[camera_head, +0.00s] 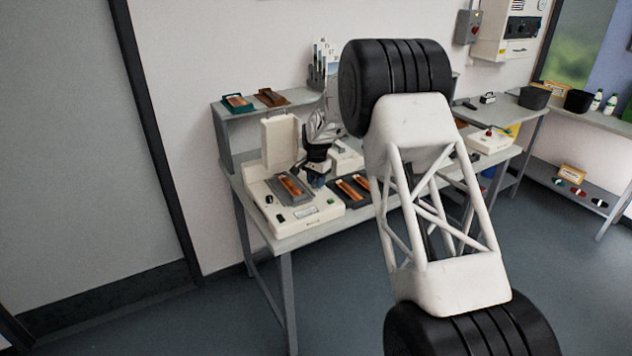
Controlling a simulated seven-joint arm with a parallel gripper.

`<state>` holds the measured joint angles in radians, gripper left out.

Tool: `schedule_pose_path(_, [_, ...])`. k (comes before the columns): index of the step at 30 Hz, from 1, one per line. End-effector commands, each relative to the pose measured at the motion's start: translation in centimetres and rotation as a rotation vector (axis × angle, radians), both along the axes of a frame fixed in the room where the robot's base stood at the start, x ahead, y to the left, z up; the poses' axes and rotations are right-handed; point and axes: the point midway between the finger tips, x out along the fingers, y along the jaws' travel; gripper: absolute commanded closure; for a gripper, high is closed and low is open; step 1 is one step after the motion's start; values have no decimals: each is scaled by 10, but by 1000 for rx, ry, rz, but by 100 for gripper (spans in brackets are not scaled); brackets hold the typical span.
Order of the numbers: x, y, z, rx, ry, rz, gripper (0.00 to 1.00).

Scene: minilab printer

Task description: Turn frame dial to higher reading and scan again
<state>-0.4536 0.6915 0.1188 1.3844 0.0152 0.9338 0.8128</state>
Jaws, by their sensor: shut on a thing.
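The cream scanner (258,196) stands at the left end of the grey bench with its lid (281,141) raised. A brown film strip (291,186) lies in a dark holder on its bed. Small dark controls (280,217) and a small display (306,211) sit on its front; the reading is too small to make out. My gripper (317,181) points down at the right side of the bed, beside the film strip. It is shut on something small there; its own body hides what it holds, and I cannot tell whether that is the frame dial.
A dark tray with brown strips (352,187) lies right of the scanner. A shelf (228,112) behind carries a green tray (237,102) and a brown tray (271,97). My arm blocks the bench's middle. Another cream device (488,142) stands farther right.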

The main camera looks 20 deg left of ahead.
Motion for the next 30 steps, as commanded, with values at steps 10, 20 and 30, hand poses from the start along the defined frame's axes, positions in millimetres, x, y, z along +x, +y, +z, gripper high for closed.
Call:
schedule_pose_path(10, [0,0,1,0,0,74,92])
schedule_pose_path(20, [0,0,1,0,0,73,43])
schedule_pose_path(30, [0,1,0,0,0,67,43])
